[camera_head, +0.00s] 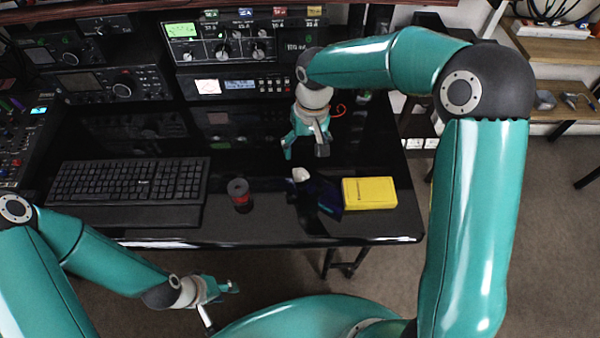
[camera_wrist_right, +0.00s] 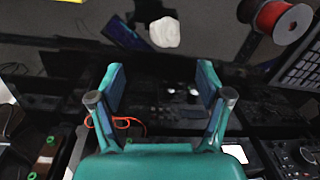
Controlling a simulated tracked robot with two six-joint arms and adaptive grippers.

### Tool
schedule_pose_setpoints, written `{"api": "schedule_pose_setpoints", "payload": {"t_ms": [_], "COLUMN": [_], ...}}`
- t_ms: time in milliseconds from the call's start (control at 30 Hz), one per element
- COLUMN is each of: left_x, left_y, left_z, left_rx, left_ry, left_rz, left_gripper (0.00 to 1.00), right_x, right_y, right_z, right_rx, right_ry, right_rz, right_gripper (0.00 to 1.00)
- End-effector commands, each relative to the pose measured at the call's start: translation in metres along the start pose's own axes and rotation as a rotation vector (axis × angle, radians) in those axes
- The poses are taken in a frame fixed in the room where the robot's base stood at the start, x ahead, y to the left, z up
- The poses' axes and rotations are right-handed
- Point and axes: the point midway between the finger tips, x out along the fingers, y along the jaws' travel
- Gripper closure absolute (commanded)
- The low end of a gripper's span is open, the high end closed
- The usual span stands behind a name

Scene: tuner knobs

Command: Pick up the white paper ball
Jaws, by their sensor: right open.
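The white paper ball (camera_head: 300,174) lies on the black desk (camera_head: 270,232), between a red spool and a yellow box. It also shows in the right wrist view (camera_wrist_right: 165,32), near the top middle, beyond the fingertips. My right gripper (camera_head: 305,150) is open and empty above the desk, a little behind the ball and apart from it. In the right wrist view its two fingers (camera_wrist_right: 161,78) are spread wide, with nothing between them. My left gripper (camera_head: 222,298) hangs low in front of the desk, away from the ball. Its jaw opening is unclear.
The red spool (camera_head: 240,194) stands left of the ball, and the yellow box (camera_head: 369,193) lies to its right. A dark blue item (camera_head: 326,197) lies beside the box. A black keyboard (camera_head: 128,182) fills the left side. Radio equipment (camera_head: 221,43) stands behind.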

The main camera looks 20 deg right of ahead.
Motion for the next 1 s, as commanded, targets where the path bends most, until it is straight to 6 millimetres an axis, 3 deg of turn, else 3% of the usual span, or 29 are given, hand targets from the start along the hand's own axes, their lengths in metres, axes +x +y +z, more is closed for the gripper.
{"api": "schedule_pose_setpoints", "payload": {"t_ms": [100,367,700,967,1000], "left_x": [0.0,-0.002,-0.007,-0.007,-0.007], "left_y": [0.0,0.001,0.003,0.003,0.003], "left_z": [0.0,0.0,0.0,0.0,0.0], "left_rx": [0.0,0.0,0.0,0.0,0.0], "left_ry": [0.0,0.0,0.0,0.0,0.0], "left_rz": [0.0,0.0,0.0,0.0,0.0], "left_gripper": [0.6,0.6,0.6,0.6,0.6], "right_x": [0.017,0.032,0.074,0.077,0.077], "right_y": [0.0,-0.003,-0.009,-0.009,-0.009], "right_z": [0.0,0.003,0.01,0.01,0.01], "right_rx": [-0.001,-0.002,-0.002,-0.003,-0.003], "right_ry": [-0.003,-0.003,-0.002,0.0,0.0], "right_rz": [0.0,0.0,-0.001,-0.001,-0.001], "right_gripper": [0.23,0.23,0.23,0.23,0.28]}}
